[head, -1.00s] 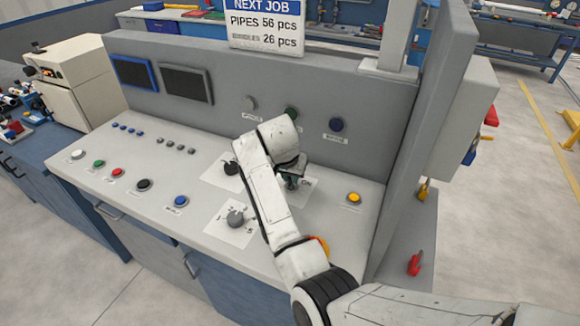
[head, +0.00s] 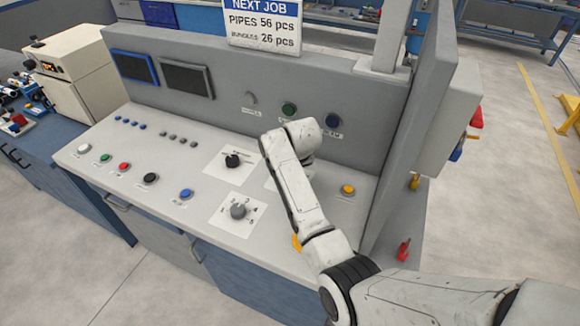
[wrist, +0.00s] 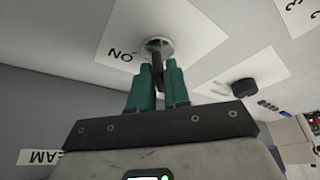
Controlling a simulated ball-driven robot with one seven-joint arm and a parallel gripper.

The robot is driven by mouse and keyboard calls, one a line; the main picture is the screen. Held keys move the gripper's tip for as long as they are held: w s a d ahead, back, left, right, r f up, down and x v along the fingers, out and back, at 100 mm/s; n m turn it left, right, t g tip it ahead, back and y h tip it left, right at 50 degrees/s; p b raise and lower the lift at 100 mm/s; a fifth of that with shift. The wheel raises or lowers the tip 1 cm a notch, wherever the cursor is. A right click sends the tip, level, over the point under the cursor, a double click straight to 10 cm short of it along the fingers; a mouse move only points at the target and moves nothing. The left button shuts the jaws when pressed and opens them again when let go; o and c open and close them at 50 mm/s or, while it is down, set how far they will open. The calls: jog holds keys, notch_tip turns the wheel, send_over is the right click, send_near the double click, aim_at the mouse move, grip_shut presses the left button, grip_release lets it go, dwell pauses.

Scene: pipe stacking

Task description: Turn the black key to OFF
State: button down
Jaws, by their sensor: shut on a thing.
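The black key (wrist: 157,56) stands in a round silver lock (wrist: 168,47) on a white label plate (wrist: 205,42), seen in the wrist view. The word ON shows upside down at the left of the lock. No OFF marking is visible. My gripper (wrist: 158,70) has its teal fingers on either side of the key's lower part and is shut on it. In the head view my white arm hides the key, the lock and the fingers. Only a small edge of the label plate (head: 270,184) shows there.
A black knob (head: 233,161) and a grey dial (head: 238,211) stand left of my arm on the sloping panel. A yellow button (head: 348,189) is at the right. A grey upright wall (head: 412,130) bounds the panel's right side.

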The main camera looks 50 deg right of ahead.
dwell(0.4)
jog(key=c, duration=1.2)
grip_release()
jog(key=shift+r, duration=0.1)
jog(key=b+v, duration=0.1)
jog(key=v, duration=0.9)
jog(key=shift+s+r, duration=0.2)
jog(key=shift+r, duration=0.05)
